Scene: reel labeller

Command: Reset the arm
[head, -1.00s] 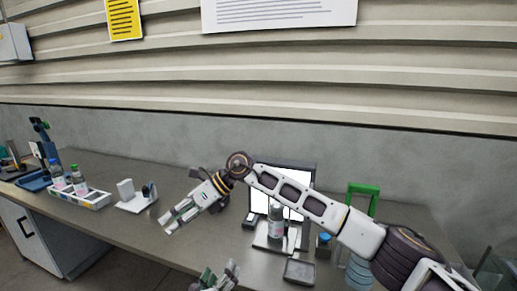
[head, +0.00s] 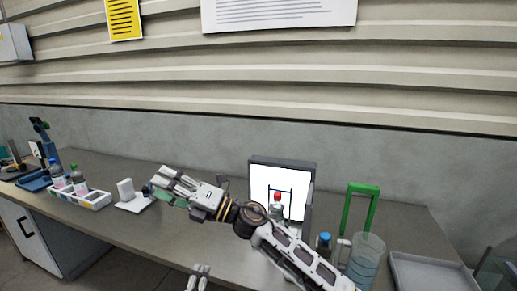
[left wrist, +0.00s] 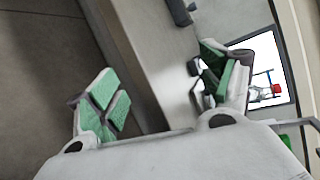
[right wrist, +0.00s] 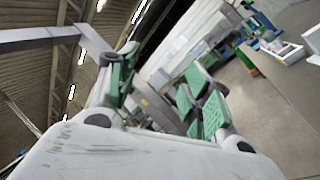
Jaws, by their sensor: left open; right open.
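My right arm reaches across the bench from the lower right in the head view. Its gripper (head: 170,187) is above the bench, in front of the small white stand, and points left. In the right wrist view its green-padded fingers (right wrist: 160,92) are apart with nothing between them. My left gripper (head: 199,272) shows only in part at the bottom of the head view. In the left wrist view its green-padded fingers (left wrist: 165,95) are wide apart and empty, beside the bench edge.
A green frame (head: 347,207), a clear beaker (head: 366,262) and a grey tray (head: 425,272) are at right. A bottle rack (head: 92,202) is at left.

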